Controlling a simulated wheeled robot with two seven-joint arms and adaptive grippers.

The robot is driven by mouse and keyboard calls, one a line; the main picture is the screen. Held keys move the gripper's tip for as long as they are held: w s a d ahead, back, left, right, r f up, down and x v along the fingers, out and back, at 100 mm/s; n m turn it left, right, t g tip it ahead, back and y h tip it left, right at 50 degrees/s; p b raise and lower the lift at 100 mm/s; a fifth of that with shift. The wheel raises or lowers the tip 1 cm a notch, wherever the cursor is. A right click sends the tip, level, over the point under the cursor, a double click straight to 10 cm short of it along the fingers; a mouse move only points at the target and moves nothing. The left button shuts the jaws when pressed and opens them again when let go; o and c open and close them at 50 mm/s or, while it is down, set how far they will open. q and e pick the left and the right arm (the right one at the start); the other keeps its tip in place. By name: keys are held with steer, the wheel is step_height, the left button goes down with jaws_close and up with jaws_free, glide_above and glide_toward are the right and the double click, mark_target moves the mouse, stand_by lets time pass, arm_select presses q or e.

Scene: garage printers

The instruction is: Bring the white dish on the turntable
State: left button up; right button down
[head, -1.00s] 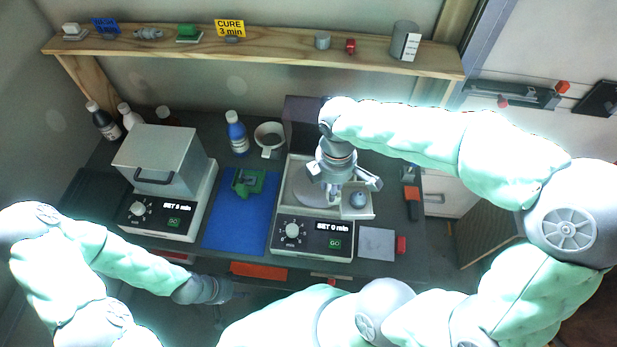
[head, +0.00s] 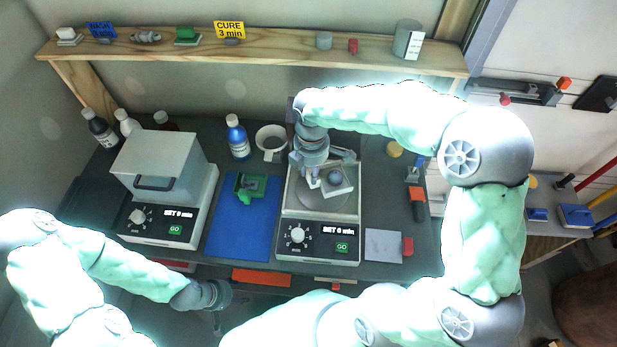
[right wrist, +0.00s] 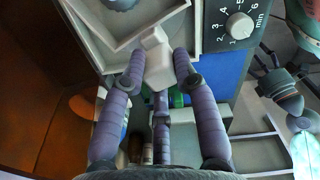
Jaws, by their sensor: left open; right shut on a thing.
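The white dish (head: 341,190) is a small square tray with a grey-blue round piece (head: 334,177) in it. My right gripper (head: 314,181) is shut on the dish's tab. In the right wrist view the purple fingers (right wrist: 157,72) pinch the pale tab, and the dish (right wrist: 115,52) is cut off at the top. The turntable (head: 322,204) is the grey disc on the right machine. The dish is over the disc, turned at an angle; I cannot tell whether it touches. My left gripper (head: 216,298) is open and empty before the bench's front edge.
The right machine's front panel (head: 318,240) has a dial and display. A lidded machine (head: 160,165) stands left. Between them lies a blue mat (head: 240,225) with a green part (head: 250,187). A grey plate (head: 383,245) lies right.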

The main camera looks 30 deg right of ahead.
steer(key=shift+w+d+f+b, duration=0.15)
steer(key=shift+w+f, duration=0.25)
steer(key=shift+f, duration=0.55)
steer(key=shift+w+a+f+b, duration=0.1)
steer(key=shift+w+f+b, duration=0.25)
steer(key=shift+f, duration=0.65)
steer(key=shift+w+d+f+b, duration=0.15)
steer(key=shift+w+f, duration=0.25)
steer(key=shift+f, duration=0.55)
steer(key=shift+a, duration=0.1)
steer(key=shift+f, duration=0.15)
steer(key=c, duration=0.9)
jaws_free()
steer(key=shift+c, duration=0.2)
step_height(320, 180, up, 12)
steer(key=p, duration=0.3)
steer(key=shift+r, duration=0.2)
